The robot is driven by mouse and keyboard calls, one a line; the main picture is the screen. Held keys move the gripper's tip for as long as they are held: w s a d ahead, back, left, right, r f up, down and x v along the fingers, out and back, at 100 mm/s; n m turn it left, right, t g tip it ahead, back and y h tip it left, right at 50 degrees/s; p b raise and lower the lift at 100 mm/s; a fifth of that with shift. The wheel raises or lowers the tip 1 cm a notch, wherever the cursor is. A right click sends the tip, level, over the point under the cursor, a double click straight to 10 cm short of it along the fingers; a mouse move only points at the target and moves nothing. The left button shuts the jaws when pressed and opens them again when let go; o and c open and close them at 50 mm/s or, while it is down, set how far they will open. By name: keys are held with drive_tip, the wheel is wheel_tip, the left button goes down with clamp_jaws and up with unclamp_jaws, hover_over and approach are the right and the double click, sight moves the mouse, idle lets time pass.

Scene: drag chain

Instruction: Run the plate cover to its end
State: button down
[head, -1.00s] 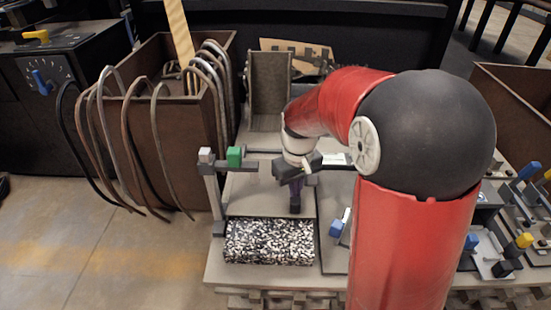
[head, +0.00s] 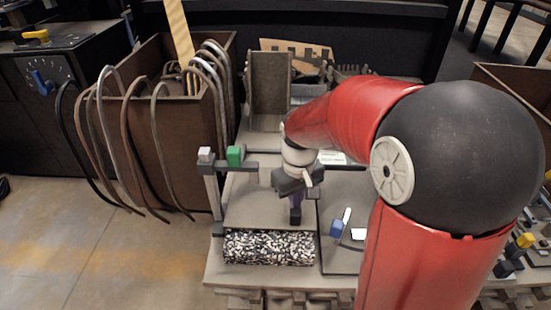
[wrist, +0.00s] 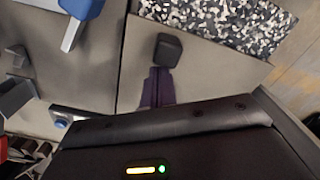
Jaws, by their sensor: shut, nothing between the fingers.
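The plate cover (head: 250,208) is a flat grey plate on the bench. Its front edge lies over the back of a black-and-white speckled bed (head: 268,249), whose front part is bare. A dark knob (head: 295,216) stands on the cover near its front right. My gripper (head: 296,200) points down at the knob's far side, shut and empty. In the wrist view, the purple fingers (wrist: 158,88) are right beside the dark knob (wrist: 168,50); I cannot tell whether they touch. The speckled bed (wrist: 225,20) lies beyond the knob there.
A grey post and bar with a green block (head: 235,156) stand at the cover's left and back. A blue-ended lever (head: 337,228) is on the panel to the right. A brown bin with hanging hoses (head: 170,120) stands at the left. My red arm hides much of the right side.

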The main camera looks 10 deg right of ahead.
drive_tip(key=shift+s+a, duration=0.25)
drive_tip(key=shift+s, duration=1)
drive_tip(key=shift+s+a, duration=0.3)
drive_tip(key=shift+s, duration=0.95)
drive_tip(key=shift+s+a, duration=0.25)
drive_tip(key=shift+s, duration=1)
drive_tip(key=shift+w, duration=0.1)
drive_tip(key=shift+w+d, duration=0.15)
drive_tip(key=shift+w, duration=0.45)
wheel_tip(320, 180, up, 8)
drive_tip(key=p, duration=0.7)
